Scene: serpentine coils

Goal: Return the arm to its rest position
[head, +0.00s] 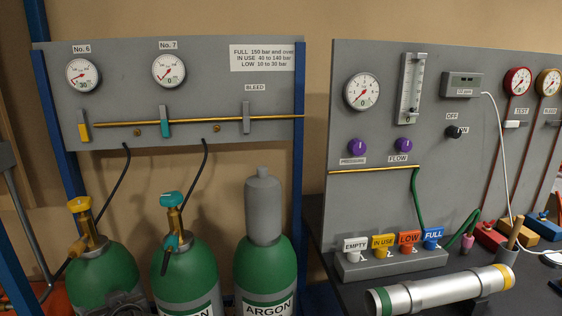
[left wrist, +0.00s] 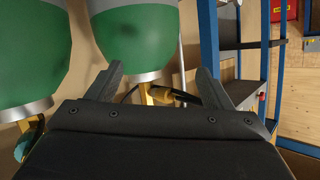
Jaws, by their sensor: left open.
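My left gripper (head: 122,303) shows dark at the bottom of the head view, in front of the leftmost green cylinder (head: 98,268). In the left wrist view my left gripper (left wrist: 160,82) has its two black fingers spread wide, with nothing held between them. A green cylinder (left wrist: 130,35) with a yellow valve shows upside down beyond the fingers, apart from them. My right gripper is in neither view.
A middle cylinder (head: 183,275) and a capped argon cylinder (head: 265,265) stand beside the left one, below a grey gauge panel (head: 220,85). Right, a dark bench carries a tag block (head: 390,264) and a silver tube (head: 440,292). Blue posts (head: 50,120) frame the cylinders.

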